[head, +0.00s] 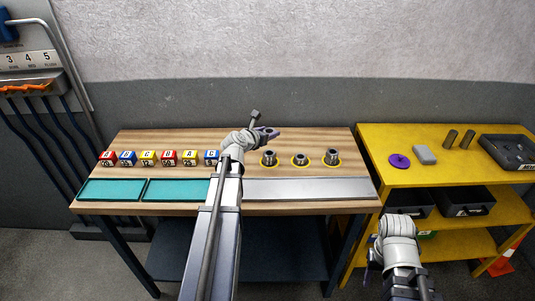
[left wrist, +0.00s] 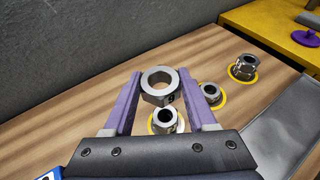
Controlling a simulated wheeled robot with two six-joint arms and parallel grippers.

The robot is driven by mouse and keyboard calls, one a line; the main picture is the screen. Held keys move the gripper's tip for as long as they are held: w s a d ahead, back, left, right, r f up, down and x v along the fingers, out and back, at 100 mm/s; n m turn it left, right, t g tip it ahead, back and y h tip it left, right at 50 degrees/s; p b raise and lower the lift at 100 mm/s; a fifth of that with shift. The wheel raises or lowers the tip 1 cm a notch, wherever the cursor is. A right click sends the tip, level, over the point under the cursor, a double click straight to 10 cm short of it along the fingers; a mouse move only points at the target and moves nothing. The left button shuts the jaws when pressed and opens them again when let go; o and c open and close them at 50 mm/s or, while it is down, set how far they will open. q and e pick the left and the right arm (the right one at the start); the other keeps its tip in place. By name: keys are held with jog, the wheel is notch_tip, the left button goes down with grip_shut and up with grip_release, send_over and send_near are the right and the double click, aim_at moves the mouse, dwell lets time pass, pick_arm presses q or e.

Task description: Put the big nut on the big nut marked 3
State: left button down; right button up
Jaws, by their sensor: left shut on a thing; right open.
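My left gripper (head: 268,133) is shut on a big grey nut (left wrist: 159,86), held between its purple fingers above the bench. A small dark mark on the held nut's side is too small to read surely. Below stand three grey metal nuts on yellow rings: a left one (head: 269,158), a smaller-looking middle one (head: 300,160) and a right one (head: 332,157). In the left wrist view the left one (left wrist: 166,122) is just below the held nut and partly hidden. No number is readable on the three. My right gripper (head: 374,265) is open at the lower right, away from the bench.
Several lettered colour blocks (head: 168,158) stand left on the wooden bench (head: 160,138). Teal mats (head: 110,189) and a grey metal strip (head: 310,188) lie along the front. A yellow shelf unit (head: 400,178) at right carries a purple disc (head: 399,160) and a dark tray (head: 507,152).

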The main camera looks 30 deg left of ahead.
aim_at(269, 154)
pick_arm(q)
jog(key=shift+f+b, duration=3.25)
jog(key=shift+f, duration=0.65)
pick_arm(e)
notch_tip(269, 154, down, 8)
jog(key=shift+r, duration=0.15)
pick_arm(q)
jog(key=shift+f, duration=0.2)
jog(key=shift+c, duration=1)
grip_release()
jog(key=shift+r, duration=0.1)
jog(key=shift+r, duration=0.2)
jog(key=p+v, duration=0.4)
jog(key=v, duration=0.8)
jog(key=shift+p, duration=0.3)
pick_arm(e)
notch_tip(269, 154, up, 5)
jog(key=shift+f, duration=0.2)
